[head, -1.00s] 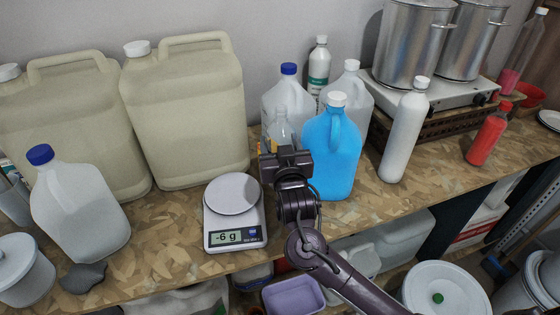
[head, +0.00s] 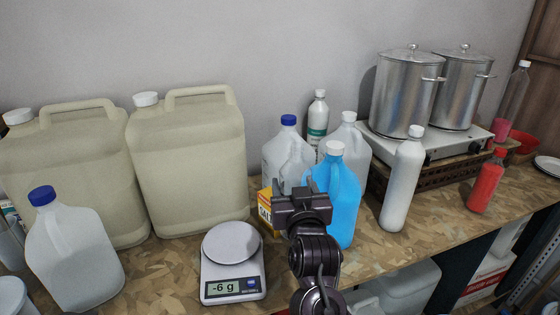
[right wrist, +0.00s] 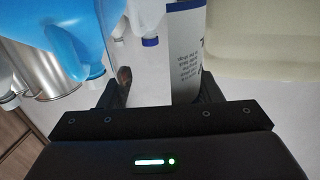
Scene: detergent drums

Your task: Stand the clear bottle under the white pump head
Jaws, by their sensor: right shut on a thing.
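My right gripper (head: 301,188) is in front of the blue jug and the white jugs, above the worktop. The bottle's lower part is hidden behind the gripper in the head view. I see no white pump head in these frames. My left gripper is not in view.
A blue jug (head: 343,195) stands close right of the gripper. A yellow box (head: 266,208) is partly hidden behind it. A scale (head: 232,262) reading -6 g is at left, before large beige canisters (head: 190,165). A white bottle (head: 401,185) and pots (head: 405,95) are at right.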

